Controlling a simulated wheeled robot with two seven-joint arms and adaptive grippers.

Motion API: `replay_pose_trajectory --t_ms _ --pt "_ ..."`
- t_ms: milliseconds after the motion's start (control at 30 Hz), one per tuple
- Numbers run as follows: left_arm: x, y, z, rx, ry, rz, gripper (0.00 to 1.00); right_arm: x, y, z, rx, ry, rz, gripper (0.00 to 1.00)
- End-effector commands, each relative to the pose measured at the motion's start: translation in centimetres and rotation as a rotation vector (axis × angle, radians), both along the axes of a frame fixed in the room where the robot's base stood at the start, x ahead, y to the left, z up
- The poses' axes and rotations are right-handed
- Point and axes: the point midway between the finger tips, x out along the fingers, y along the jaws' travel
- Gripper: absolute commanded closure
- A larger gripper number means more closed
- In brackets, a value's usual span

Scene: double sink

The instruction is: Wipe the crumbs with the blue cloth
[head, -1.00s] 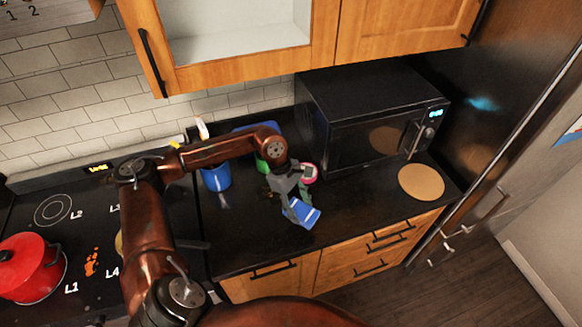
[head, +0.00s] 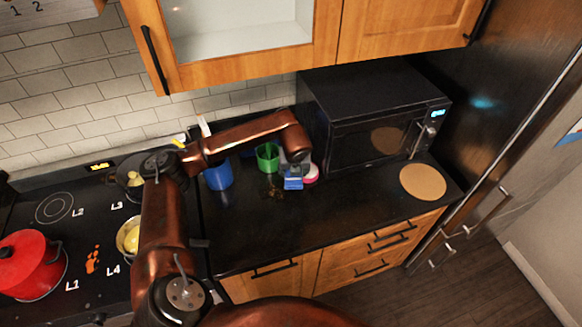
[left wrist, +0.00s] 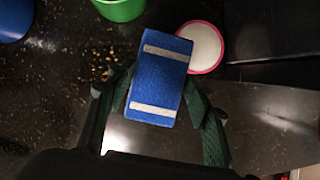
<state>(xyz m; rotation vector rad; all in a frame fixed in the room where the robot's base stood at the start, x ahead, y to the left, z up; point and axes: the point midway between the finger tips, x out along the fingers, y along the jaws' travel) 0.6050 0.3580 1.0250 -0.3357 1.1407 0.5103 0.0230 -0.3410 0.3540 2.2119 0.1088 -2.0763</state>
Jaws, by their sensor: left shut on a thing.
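The blue cloth (head: 293,183) is a folded blue block with pale stripes. My left gripper (head: 297,170) is shut on it over the counter, in front of the microwave's left side. In the left wrist view the cloth (left wrist: 158,85) sits between the two fingers of the gripper (left wrist: 160,95). Brown crumbs (head: 273,191) lie on the dark counter just left of the cloth. In the left wrist view the crumbs (left wrist: 78,75) are scattered widely left of the cloth. I cannot tell whether the cloth touches the counter. My right gripper is not in view.
A green cup (head: 267,158) and a blue container (head: 217,177) stand behind and left of the crumbs. A pink-rimmed round item (head: 311,174) is right beside the cloth. The microwave (head: 372,115) stands behind right. The front counter is clear. A red pot (head: 30,265) is on the stove.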

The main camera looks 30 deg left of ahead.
Motion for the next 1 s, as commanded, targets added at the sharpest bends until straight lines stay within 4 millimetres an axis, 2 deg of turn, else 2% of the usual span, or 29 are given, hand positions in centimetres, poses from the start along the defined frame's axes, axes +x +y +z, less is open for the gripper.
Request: replay_pose_trajectory --t_ms 100,267,433,1000 --pt "0.9 0.9 0.3 -0.002 -0.001 0.177 0.72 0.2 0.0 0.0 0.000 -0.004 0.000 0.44" --pt "1.1 1.6 0.3 -0.003 0.001 0.283 0.72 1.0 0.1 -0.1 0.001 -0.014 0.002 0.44" --pt "1.1 1.7 -0.4 -0.003 0.002 0.290 0.72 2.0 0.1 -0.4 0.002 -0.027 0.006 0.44" --pt "1.1 1.7 -5.5 -0.004 0.002 0.287 0.72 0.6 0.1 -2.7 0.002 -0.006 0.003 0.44"
